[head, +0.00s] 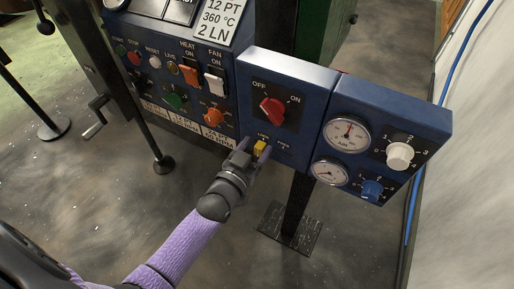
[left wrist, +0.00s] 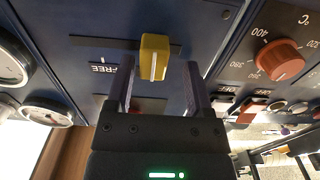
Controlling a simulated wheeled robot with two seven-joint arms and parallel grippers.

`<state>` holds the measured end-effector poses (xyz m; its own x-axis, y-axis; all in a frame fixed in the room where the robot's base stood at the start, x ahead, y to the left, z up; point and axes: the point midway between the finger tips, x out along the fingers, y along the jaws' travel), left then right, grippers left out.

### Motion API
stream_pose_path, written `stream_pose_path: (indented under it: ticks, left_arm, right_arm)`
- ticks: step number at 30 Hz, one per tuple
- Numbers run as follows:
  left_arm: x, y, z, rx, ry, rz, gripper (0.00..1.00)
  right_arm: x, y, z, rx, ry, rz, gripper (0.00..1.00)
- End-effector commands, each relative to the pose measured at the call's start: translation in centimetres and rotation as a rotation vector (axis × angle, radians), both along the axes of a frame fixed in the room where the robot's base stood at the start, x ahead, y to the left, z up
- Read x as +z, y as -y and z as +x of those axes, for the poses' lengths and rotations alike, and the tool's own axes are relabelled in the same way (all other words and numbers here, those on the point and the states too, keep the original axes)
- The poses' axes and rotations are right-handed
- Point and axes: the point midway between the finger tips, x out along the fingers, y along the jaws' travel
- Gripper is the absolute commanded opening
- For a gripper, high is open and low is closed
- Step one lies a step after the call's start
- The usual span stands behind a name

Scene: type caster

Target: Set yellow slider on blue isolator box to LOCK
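The blue isolator box (head: 318,78) carries a red OFF/ON knob (head: 271,111) and, low on its front, a yellow slider (head: 261,148). In the left wrist view the yellow slider (left wrist: 154,58) sits on a dark slot, right of the slot's middle and away from the FREE label (left wrist: 103,68). The LOCK word is not readable there. My left gripper (head: 257,153) is at the slider; in the left wrist view its fingers (left wrist: 156,72) stand on either side of it with gaps, so it is open. My right gripper is not in view.
Left of the box is a control panel with an orange dial (head: 212,117) and rocker switches. Right of it is a gauge panel with a white knob (head: 399,155) and a blue knob (head: 371,189). A dark post (head: 297,208) stands below the box. Floor in front is clear.

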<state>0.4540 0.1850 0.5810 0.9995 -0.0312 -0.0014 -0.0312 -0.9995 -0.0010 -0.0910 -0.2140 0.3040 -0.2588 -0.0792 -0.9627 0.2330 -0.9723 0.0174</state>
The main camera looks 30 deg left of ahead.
Motion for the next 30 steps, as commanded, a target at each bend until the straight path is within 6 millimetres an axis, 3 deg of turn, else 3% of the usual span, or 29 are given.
stream_pose_path:
  ticks: [8, 11, 15, 21, 30]
  left_arm:
    - [0.1, 0.1, -0.2, -0.002, 0.000, -0.001, 0.68]
    - [0.5, 0.1, -1.8, -0.002, 0.000, -0.001, 0.68]
    - [0.7, -0.1, -5.5, -0.001, 0.000, 0.000, 0.68]
    - [0.3, -0.3, -9.3, 0.000, 0.000, 0.000, 0.68]
    - [0.0, -0.3, -10.0, 0.000, 0.000, 0.000, 0.68]
  right_arm:
    - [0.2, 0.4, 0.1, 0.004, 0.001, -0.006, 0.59]
    - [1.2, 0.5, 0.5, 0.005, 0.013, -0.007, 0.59]
    - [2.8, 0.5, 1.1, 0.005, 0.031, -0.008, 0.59]
    - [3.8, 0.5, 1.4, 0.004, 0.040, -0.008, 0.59]
    - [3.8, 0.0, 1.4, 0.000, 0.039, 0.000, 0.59]
